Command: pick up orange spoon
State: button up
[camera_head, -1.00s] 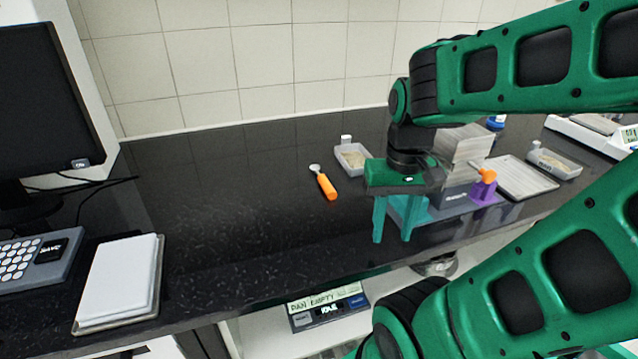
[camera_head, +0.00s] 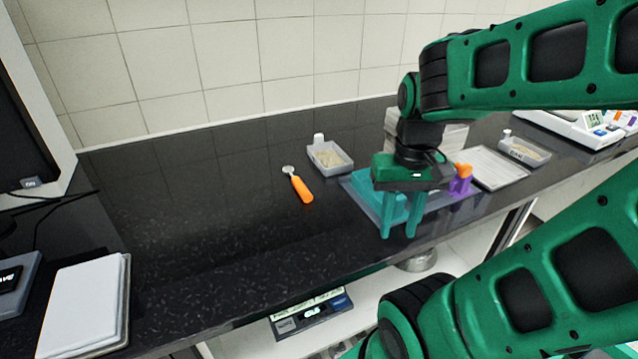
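The orange spoon (camera_head: 301,189) lies flat on the dark countertop left of the middle. Its orange handle points toward the front right, and its small grey bowl end points to the back left. My gripper (camera_head: 399,232) hangs to the right of the spoon, over the front of the counter, with its teal fingers pointing down. The fingers are apart with nothing seen between them. The gripper does not touch the spoon, and the spoon is in full view.
A grey tray with beige powder (camera_head: 342,168) stands just behind and right of the spoon. A blue-grey tray (camera_head: 443,200) with a purple holder (camera_head: 461,185) is partly hidden behind my gripper. A white notebook (camera_head: 84,305) and a monitor are at left. Counter left of the spoon is clear.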

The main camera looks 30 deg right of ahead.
aim_at(306, 197)
jog(key=z, duration=2.45)
jog(key=k, duration=1.5)
jog(key=u, duration=0.35)
jog(key=i, duration=0.65)
jog(key=u, duration=0.15)
